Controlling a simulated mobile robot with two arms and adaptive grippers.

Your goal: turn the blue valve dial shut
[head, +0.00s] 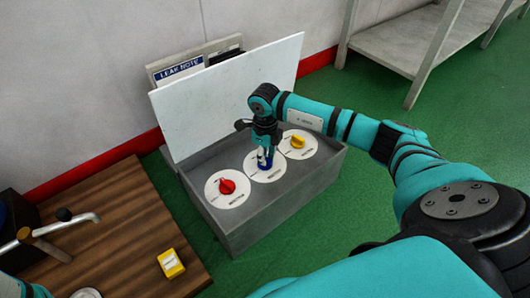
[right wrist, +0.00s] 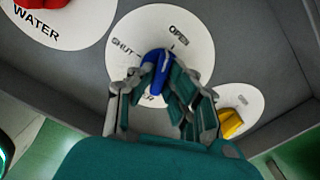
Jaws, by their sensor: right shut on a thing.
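The blue valve dial (head: 262,162) sits on the middle white disc (head: 270,174) on top of a grey box. In the right wrist view the blue dial (right wrist: 156,72) lies between my fingers, its upper end between the SHUT and OPEN labels and leaning toward OPEN. My right gripper (head: 264,150) comes down from above and is shut on the dial; it also shows in the right wrist view (right wrist: 156,92). The fingers hide part of the dial and of the disc's lower lettering. My left gripper is not in view.
A red dial (head: 227,186) is left of the blue one, a yellow dial (head: 297,141) right. The grey box (head: 245,222) has a raised white lid (head: 225,95) behind. A wooden table (head: 120,225) with a yellow block (head: 171,263) stands left. A grey shelf (head: 400,45) stands back right.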

